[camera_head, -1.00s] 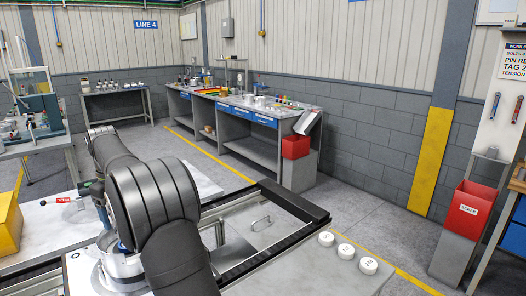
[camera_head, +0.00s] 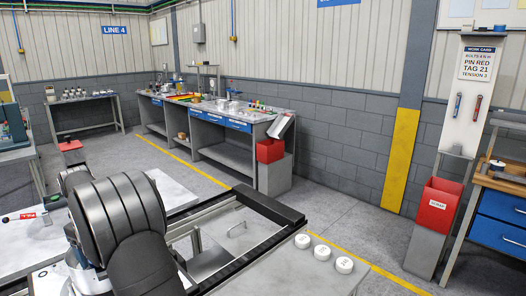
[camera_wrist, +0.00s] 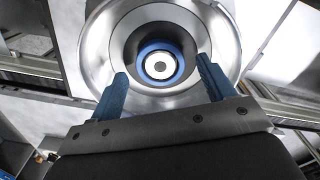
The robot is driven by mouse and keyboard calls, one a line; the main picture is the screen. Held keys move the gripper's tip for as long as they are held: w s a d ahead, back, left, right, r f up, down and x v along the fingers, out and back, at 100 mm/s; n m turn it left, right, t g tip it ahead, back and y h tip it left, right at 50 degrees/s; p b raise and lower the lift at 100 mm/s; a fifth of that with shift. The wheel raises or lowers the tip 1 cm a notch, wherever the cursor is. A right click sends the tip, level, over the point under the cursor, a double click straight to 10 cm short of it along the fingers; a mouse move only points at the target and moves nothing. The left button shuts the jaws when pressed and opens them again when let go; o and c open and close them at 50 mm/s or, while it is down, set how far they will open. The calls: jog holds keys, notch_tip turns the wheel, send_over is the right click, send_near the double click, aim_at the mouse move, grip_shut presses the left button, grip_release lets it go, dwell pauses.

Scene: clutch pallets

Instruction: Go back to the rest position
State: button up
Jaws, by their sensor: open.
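My gripper (camera_wrist: 162,88) shows in the wrist view with its two blue fingers apart and nothing between them. Beyond the fingertips is a round silver metal part (camera_wrist: 100,50) with a dark bore and a blue ring (camera_wrist: 147,62) around a white centre. I cannot tell the gap between fingers and part; no contact is visible. In the head view my dark arm fills the lower left and hides the gripper. Part of a silver round thing (camera_head: 82,272) shows beside the arm.
A frame with black rails (camera_head: 268,207) stands right of my arm. Three white labelled discs (camera_head: 322,252) lie on a grey surface. A workbench (camera_head: 225,122) runs along the back wall.

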jog(key=shift+f, duration=0.2)
notch_tip(320, 180, up, 12)
notch_tip(320, 180, down, 12)
jog(key=shift+r, duration=0.1)
jog(key=r, duration=0.5)
jog(key=shift+w+d, duration=0.1)
jog(key=shift+d, duration=0.15)
jog(key=w+d+r, duration=0.3)
jog(key=d+r, duration=0.4)
jog(key=d, duration=0.4)
jog(key=s+d+f, duration=0.6)
jog(key=s+d, duration=0.1)
jog(key=s, duration=0.4)
jog(key=s+d+f, duration=0.6)
jog(key=s+d, duration=0.1)
jog(key=s, duration=0.4)
jog(key=shift+s+d+f, duration=0.2)
jog(key=shift+f, duration=0.2)
